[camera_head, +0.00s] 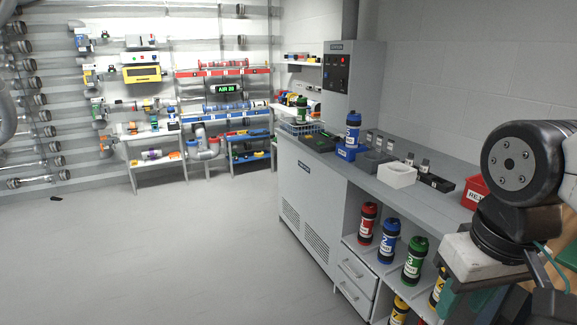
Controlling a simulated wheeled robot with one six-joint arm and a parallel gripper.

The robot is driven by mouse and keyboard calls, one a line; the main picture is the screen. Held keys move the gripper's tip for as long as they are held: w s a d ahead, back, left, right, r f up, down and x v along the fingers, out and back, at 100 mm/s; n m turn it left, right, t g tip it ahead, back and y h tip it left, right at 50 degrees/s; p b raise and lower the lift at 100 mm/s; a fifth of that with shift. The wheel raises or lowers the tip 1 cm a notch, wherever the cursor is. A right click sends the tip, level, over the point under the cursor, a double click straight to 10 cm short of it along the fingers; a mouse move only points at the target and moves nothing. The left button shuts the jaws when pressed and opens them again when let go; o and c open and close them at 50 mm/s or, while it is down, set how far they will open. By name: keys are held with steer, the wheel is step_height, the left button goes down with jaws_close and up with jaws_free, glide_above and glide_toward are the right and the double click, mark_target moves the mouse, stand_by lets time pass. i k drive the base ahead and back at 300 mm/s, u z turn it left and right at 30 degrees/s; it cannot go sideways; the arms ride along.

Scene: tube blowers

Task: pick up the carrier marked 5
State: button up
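Several carriers with black caps and coloured bands are in view. A red one (367,223), a blue one (389,241) and a green one (415,260) stand upright in the open shelf under the counter. Yellow ones (399,311) show lower down and at the right, partly cut off or hidden. Another blue carrier (352,131) stands upright on the counter in a blue holder (347,153). A green carrier (301,109) stands at the counter's far end. Their marks are too small to read surely, so I cannot tell which is 5. My gripper is not in view.
The grey counter (440,205) holds a white block (397,176), a red bin (475,191), a wire basket (301,127) and small dark boxes. Two drawers (356,274) sit below. My arm fills the right edge. Racks stand at the back wall. The floor (180,250) is largely clear.

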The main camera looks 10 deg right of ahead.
mark_target(353, 124)
steer(key=z, duration=0.2)
steer(key=i, duration=0.85)
steer(key=z, duration=0.15)
steer(key=k, duration=0.45)
steer(key=u, duration=0.95)
steer(key=i, duration=1.7)
steer(key=z, duration=1.25)
steer(key=i, duration=0.6)
steer(key=z, duration=0.55)
